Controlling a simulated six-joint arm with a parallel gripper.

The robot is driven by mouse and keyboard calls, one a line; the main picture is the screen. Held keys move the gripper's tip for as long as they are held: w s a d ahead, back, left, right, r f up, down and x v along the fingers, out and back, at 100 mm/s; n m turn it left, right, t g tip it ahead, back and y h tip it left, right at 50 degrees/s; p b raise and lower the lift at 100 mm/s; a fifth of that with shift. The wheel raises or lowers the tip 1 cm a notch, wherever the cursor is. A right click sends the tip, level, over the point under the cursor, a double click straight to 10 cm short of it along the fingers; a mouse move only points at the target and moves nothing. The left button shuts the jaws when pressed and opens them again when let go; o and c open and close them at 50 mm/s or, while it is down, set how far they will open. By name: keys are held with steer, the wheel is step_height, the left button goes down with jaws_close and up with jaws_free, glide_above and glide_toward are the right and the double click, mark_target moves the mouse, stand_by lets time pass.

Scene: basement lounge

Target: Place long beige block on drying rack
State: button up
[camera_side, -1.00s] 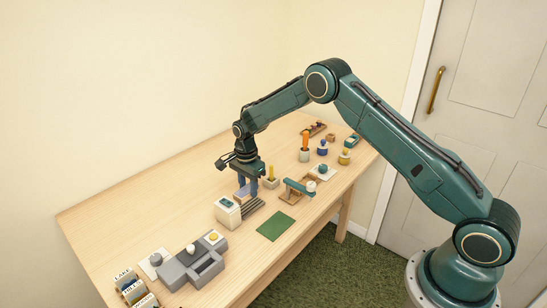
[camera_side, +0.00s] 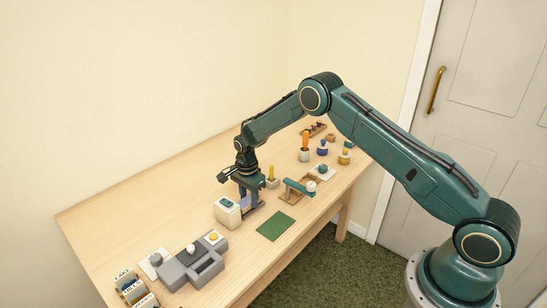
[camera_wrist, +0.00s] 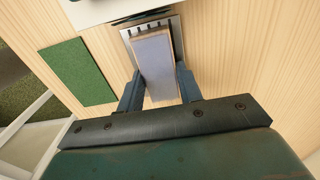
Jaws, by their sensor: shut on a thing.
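My gripper (camera_side: 249,203) is low over the table, with its fingers pointing down. In the wrist view my gripper (camera_wrist: 160,90) is shut on the long beige block (camera_wrist: 156,65), which has a greyish-lavender face and beige edges. The block lies lengthwise between the two fingers. The dark slotted drying rack (camera_wrist: 178,38) shows beneath and around the block's far end. In the side view the rack (camera_side: 258,211) is mostly hidden by my gripper. I cannot tell whether the block touches the rack.
A white box with a teal top (camera_side: 228,210) stands close to the left of my gripper. A green mat (camera_side: 275,226) lies in front. A small pot with a yellow peg (camera_side: 272,180) and a wooden stand with a teal bar (camera_side: 298,188) are to the right. The table's back left is clear.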

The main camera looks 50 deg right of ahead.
mark_target(249, 199)
steer(key=o, duration=1)
steer(key=shift+r, duration=0.1)
steer(key=shift+r, duration=6.05)
